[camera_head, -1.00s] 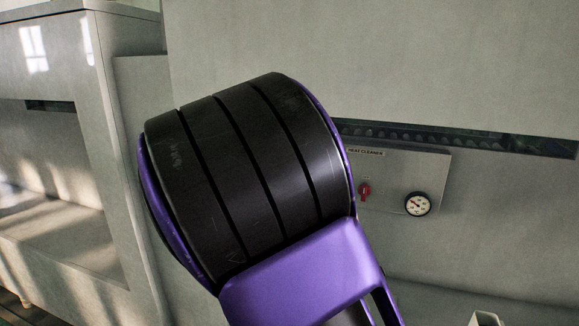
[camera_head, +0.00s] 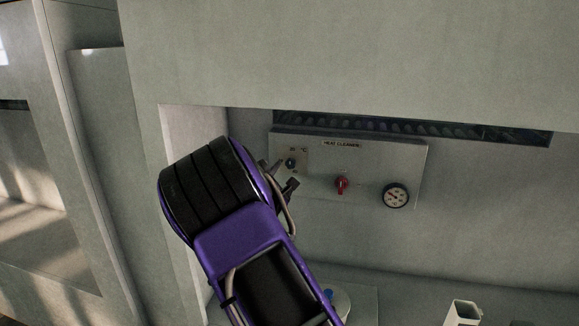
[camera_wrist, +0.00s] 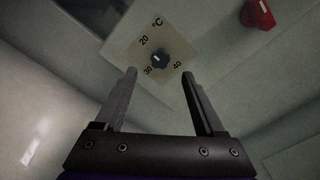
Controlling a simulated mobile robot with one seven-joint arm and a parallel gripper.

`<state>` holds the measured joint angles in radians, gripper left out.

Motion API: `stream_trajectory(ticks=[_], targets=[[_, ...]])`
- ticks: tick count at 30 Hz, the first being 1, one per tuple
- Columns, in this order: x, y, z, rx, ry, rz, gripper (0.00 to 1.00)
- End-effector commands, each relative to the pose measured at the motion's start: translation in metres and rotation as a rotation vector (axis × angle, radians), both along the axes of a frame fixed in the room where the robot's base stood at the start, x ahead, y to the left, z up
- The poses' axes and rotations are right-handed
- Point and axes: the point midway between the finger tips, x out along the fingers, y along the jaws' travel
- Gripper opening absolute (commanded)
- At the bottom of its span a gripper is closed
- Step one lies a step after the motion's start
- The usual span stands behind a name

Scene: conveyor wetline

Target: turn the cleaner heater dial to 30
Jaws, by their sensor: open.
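The cleaner heater dial (camera_head: 291,163) is a small dark blue knob at the left end of the grey panel labelled HEAT CLEANER (camera_head: 385,150). In the wrist view the dial (camera_wrist: 163,59) sits on a beige plate marked 20, 30, 40 and °C. A small white mark shows on the knob; which number it points at is too small to tell. My gripper (camera_wrist: 159,74) is open, its fingertips to either side of the dial in the picture, with nothing between them. In the head view my gripper (camera_head: 284,176) is close to the dial, partly behind my arm.
A red switch (camera_head: 342,185) and a round gauge (camera_head: 396,196) are on the same panel, right of the dial. The red switch shows in the wrist view (camera_wrist: 258,14). A dark slotted strip (camera_head: 400,127) runs above the panel. A white square tube (camera_head: 463,313) stands at lower right.

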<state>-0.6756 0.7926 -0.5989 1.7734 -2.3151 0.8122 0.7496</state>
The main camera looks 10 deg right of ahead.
Motion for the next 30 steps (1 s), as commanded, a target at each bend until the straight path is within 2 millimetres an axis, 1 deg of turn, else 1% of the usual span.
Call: stream_trajectory(ticks=[1,3,6,10,15,23,24,25,29,30], targets=[[0.011,-0.005,0.0,-0.002,-0.001,0.0,0.71],[0.025,-0.011,0.0,-0.002,-0.001,-0.001,0.71],[0.041,-0.017,0.0,-0.002,-0.001,0.0,0.71],[0.055,-0.023,0.0,-0.001,0.0,-0.001,0.71],[0.064,-0.027,0.0,0.0,0.0,0.0,0.71],[0.065,-0.027,0.0,0.001,0.001,0.0,0.71],[0.065,-0.027,0.0,0.001,0.001,0.0,0.7],[0.065,-0.027,0.0,0.001,0.001,0.0,0.64],[0.065,-0.027,0.0,0.0,0.001,0.001,0.41],[0.065,-0.027,0.0,0.0,0.001,0.001,0.34]])
